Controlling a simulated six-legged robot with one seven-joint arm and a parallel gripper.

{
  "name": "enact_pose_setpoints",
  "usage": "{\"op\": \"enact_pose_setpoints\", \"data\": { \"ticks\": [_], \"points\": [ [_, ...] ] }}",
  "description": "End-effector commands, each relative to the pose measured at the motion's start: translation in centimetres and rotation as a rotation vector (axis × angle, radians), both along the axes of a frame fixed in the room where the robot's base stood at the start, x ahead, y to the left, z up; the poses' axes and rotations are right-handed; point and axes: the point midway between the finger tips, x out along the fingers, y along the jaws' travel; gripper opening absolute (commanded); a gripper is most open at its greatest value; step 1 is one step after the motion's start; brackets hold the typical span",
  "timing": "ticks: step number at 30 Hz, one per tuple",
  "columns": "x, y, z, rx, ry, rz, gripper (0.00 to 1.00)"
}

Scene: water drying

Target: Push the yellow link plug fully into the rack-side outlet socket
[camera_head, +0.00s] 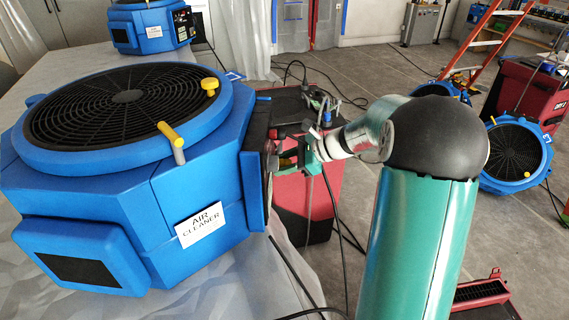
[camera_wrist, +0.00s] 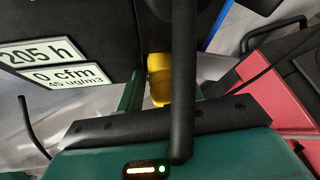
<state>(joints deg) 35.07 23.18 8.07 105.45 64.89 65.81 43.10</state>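The blue air cleaner (camera_head: 115,185) stands on the bench at left, with its dark side panel (camera_head: 256,180) facing my gripper. My green gripper (camera_head: 287,158) is close to that panel in the head view. In the wrist view my gripper (camera_wrist: 160,92) has a green finger on each side of the yellow plug (camera_wrist: 158,80) and looks shut on it. A thick black bar or cable crosses in front and hides the right finger's inner edge. The socket opening and the plug's front end are hidden, so I cannot tell how deep the plug sits.
A display panel (camera_wrist: 55,65) is close at left in the wrist view. A dark red rack unit (camera_head: 310,205) stands behind my gripper. Black cables hang below it. A second blue unit (camera_head: 150,27) stands at the back. The grey floor at right is partly free.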

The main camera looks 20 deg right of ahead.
Motion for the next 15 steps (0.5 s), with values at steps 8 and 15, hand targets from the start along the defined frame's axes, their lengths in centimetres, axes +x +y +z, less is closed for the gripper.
{"op": "enact_pose_setpoints", "data": {
  "ticks": [8,15],
  "points": [
    [-0.5,-1.4,1.5,-0.003,-0.014,-0.007,0.55],
    [-3.1,-5.2,3.9,-0.003,-0.009,-0.006,0.55]
  ]
}}
